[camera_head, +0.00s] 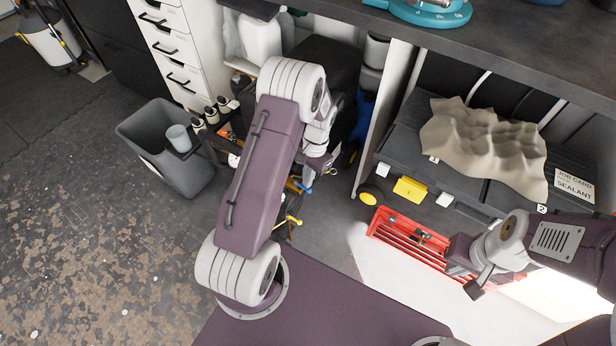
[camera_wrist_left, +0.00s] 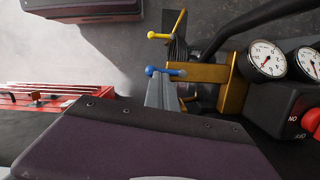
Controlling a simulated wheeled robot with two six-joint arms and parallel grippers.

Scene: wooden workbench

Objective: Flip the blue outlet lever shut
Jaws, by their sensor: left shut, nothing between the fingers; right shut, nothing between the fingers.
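The blue outlet lever (camera_wrist_left: 167,72) shows in the left wrist view as a short bar with round ends, at the front of a brass block (camera_wrist_left: 208,74). It also shows small in the head view (camera_head: 303,187). A yellow lever (camera_wrist_left: 168,35) stands on the far side of it. My left gripper (camera_wrist_left: 161,90) is shut and empty, its grey fingers right by the blue lever; I cannot tell whether they touch it. In the head view my left arm covers much of this spot. My right gripper (camera_head: 477,289) is shut and empty at the lower right, far from the levers.
Two round gauges (camera_wrist_left: 266,60) and a red switch (camera_wrist_left: 309,120) are right of the brass block in the wrist view. A red tool tray (camera_head: 400,238) lies on the floor. A grey bin (camera_head: 165,150) stands left. A bench top (camera_head: 520,50) overhangs at upper right.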

